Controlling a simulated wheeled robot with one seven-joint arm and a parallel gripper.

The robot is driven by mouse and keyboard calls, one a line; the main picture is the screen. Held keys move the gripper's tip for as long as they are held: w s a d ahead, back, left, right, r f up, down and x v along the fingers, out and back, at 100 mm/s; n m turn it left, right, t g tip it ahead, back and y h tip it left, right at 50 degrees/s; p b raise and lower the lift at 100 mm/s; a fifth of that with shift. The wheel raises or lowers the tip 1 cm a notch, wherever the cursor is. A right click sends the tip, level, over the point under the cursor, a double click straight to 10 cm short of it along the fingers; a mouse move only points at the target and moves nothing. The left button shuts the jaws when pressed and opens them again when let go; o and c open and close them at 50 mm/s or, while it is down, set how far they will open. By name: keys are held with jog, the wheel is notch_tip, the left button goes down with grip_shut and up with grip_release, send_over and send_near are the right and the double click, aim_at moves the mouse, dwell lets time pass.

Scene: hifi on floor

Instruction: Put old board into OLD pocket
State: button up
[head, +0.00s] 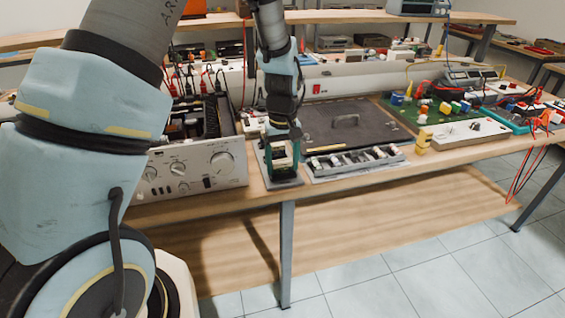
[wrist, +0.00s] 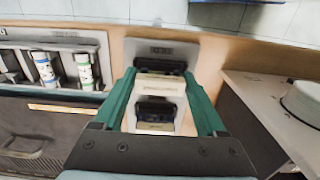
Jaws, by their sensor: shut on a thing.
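My gripper (head: 282,165) points down over a small grey plate (head: 291,184) near the table's front edge. In the wrist view its two green fingers (wrist: 160,85) are shut on a cream board (wrist: 160,87) with black parts at both ends. The grey pocket plate (wrist: 135,52) lies under and beyond the board, with a dark marking too blurred to read. I cannot tell whether the board touches the plate or hangs just above it. The fingers hide the board's sides.
An opened amplifier (head: 200,168) with knobs stands close on the left. A slotted grey rack (head: 355,162) with small cylinders is close on the right. Behind it lies a dark panel (head: 335,120) with a handle. A green circuit board (head: 400,112) and instruments fill the right side.

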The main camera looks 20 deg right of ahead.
jog(key=o, duration=1.3)
jog(key=shift+o, duration=0.2)
notch_tip(320, 180, up, 11)
jog(key=b, duration=0.2)
jog(key=shift+f, duration=0.1)
